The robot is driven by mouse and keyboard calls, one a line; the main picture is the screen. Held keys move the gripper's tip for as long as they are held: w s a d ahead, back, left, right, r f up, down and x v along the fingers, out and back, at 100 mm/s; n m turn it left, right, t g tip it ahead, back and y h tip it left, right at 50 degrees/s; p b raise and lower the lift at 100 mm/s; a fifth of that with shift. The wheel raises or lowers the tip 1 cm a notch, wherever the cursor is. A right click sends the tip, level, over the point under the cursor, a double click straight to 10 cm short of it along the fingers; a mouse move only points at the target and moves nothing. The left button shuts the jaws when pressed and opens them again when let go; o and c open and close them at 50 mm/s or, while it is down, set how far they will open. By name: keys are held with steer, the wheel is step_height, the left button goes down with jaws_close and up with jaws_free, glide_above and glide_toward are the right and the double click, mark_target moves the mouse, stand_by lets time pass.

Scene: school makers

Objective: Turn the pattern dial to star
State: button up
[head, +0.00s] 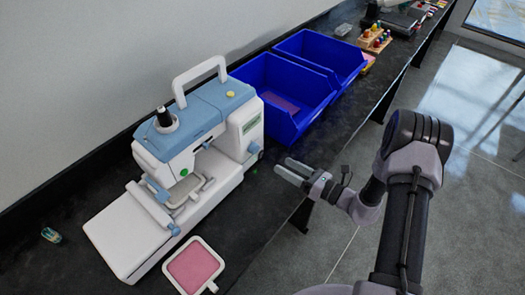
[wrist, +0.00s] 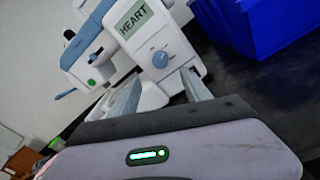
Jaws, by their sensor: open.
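A white and blue sewing machine (head: 205,125) stands on the black counter, and its end face shows large in the wrist view (wrist: 130,30). The display (wrist: 132,19) on that face reads HEART. The blue pattern dial (wrist: 160,58) sits below the display, with small marks around it too small to read. My gripper (head: 288,172) is open and empty, to the right of the machine in the head view. In the wrist view its two fingers (wrist: 160,76) point toward the dial, one on each side of it in the picture. Whether they touch the machine is not clear.
Blue bins (head: 285,95) stand behind the machine along the wall. A white hoop with pink fabric (head: 195,266) lies at the machine's front. A small spool-like item (head: 51,235) lies at the left. The black counter (head: 262,200) is clear between the machine and my gripper.

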mark_target(256, 150)
steer(key=b+x, duration=0.1)
steer(key=x, duration=0.9)
steer(key=shift+w+a+b, duration=0.15)
steer(key=shift+w+b, duration=0.05)
steer(key=shift+b, duration=0.1)
steer(key=shift+c, duration=0.3)
jaws_close()
